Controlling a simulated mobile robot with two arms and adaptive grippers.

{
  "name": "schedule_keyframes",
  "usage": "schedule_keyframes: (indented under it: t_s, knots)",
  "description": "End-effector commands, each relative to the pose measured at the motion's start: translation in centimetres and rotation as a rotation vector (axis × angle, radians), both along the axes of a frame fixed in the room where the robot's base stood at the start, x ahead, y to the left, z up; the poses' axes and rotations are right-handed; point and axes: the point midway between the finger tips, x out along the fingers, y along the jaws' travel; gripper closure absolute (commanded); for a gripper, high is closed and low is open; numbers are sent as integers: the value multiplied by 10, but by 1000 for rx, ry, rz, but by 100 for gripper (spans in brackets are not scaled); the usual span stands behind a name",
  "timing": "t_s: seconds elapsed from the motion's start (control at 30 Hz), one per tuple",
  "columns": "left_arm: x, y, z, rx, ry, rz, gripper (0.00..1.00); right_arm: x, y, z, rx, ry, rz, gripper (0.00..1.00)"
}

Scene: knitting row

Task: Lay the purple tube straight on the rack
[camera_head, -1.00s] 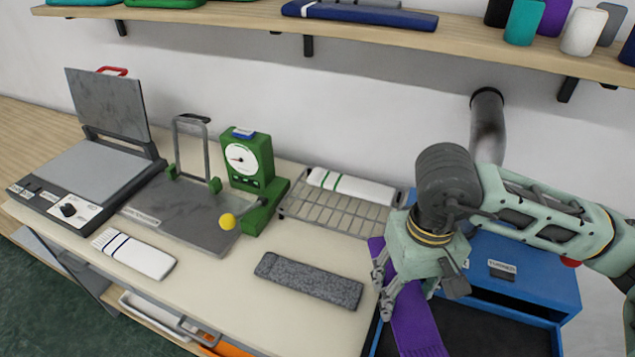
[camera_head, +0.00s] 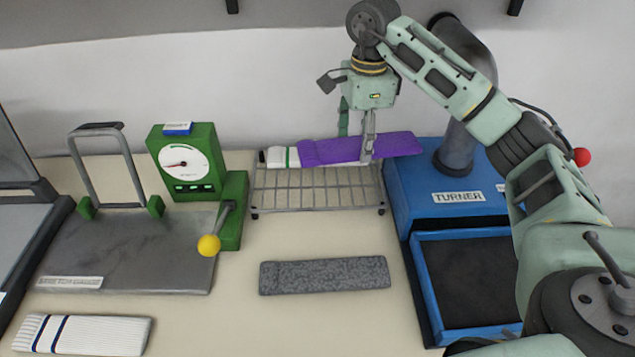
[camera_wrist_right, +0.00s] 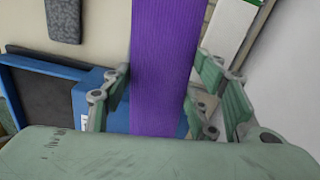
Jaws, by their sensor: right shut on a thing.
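The purple tube (camera_head: 402,145) is in my right gripper (camera_head: 368,150), which is shut on it near its middle. In the head view the tube lies nearly level from left to right, over the back part of the wire rack (camera_head: 316,190), and its right end reaches out past the rack over the blue machine. I cannot tell whether it touches the rack. In the right wrist view the purple tube (camera_wrist_right: 163,60) runs between the two fingers. A white tube with a green stripe (camera_head: 278,157) lies at the rack's back, partly hidden by the purple one. My left gripper is not in view.
The blue turner (camera_head: 420,200) stands close to the rack's right, with a dark tray in front. A grey tube (camera_head: 325,275) lies on the table before the rack. The green gauge press (camera_head: 190,165) is to the left. A striped white tube (camera_head: 85,335) lies front left.

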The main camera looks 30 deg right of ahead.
Motion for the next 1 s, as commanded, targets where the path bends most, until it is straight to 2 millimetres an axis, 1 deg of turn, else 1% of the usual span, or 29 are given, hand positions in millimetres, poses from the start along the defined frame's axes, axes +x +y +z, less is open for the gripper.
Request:
schedule_keyframes:
  t_s: [0.03,0.1,0.17,0.27,0.4,0.5,0.63,0.73,0.87,1.0]
  knots:
    - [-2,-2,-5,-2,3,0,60,2,-6,-3,1,0,-59,65]
    - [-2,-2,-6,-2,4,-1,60,4,-10,-3,1,0,-114,65]
    - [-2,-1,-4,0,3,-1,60,6,-8,-5,1,1,-138,65]
    - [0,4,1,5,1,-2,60,12,6,-12,1,3,-145,65]
    - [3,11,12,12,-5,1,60,23,37,-31,2,5,-142,65]
    - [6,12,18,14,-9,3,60,32,58,-44,2,4,-141,65]
    - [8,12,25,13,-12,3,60,42,80,-59,2,3,-143,65]
    - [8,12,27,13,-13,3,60,47,90,-67,1,1,-144,65]
    - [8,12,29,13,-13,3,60,48,95,-74,0,1,-144,65]
    - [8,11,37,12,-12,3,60,47,95,-94,0,6,-145,65]
